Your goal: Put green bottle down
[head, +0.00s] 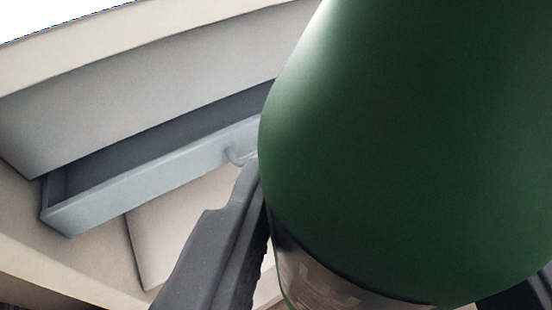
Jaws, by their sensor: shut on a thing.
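A large dark green bottle (400,150) fills the right half of the head view, very close to the camera and tilted. A label band shows at its lower part. My gripper (370,285) is shut on the bottle. One dark grey finger lies along its left side, and a small dark piece of the other shows at the lower right corner. The fingertips and the far end of the bottle are partly hidden. No surface is seen touching the bottle.
A beige cabinet with a pale top (130,50) stands behind on the left. A blue-grey drawer (150,178) with a small handle (236,157) is pulled partly open. A closed beige panel (175,220) lies below it. The bottle hides everything on the right.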

